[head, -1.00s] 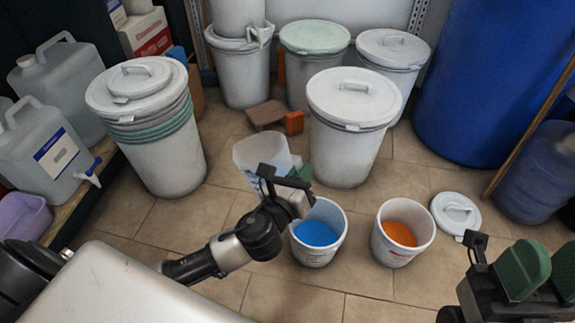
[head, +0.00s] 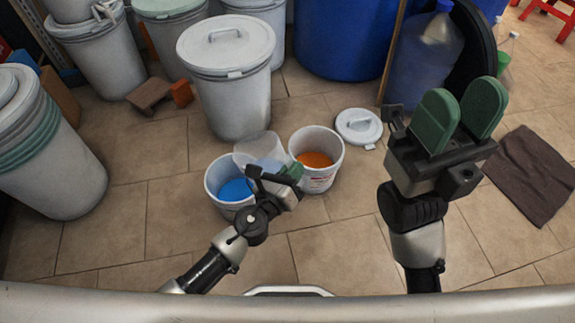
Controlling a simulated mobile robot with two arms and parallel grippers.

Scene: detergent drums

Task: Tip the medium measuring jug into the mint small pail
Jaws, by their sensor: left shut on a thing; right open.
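A translucent, whitish measuring jug (head: 257,147) is held in my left gripper (head: 280,178), which is shut on it. The jug appears to be above the floor, overlapping the far rim of a small pail with blue contents (head: 222,203) and close to a small pail with orange contents (head: 328,178). Both pails look whitish, and I cannot tell which is mint. What is inside the jug and its exact tilt are unclear. My gripper hides part of the jug. My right gripper (head: 462,112) is open and empty, its green pads pointing up, right of the pails.
A white lid (head: 358,126) lies on the floor behind the orange-filled pail. A large lidded drum (head: 236,95) stands behind the pails. A dark mat (head: 532,176) lies at right. Tiled floor in front of the pails is clear.

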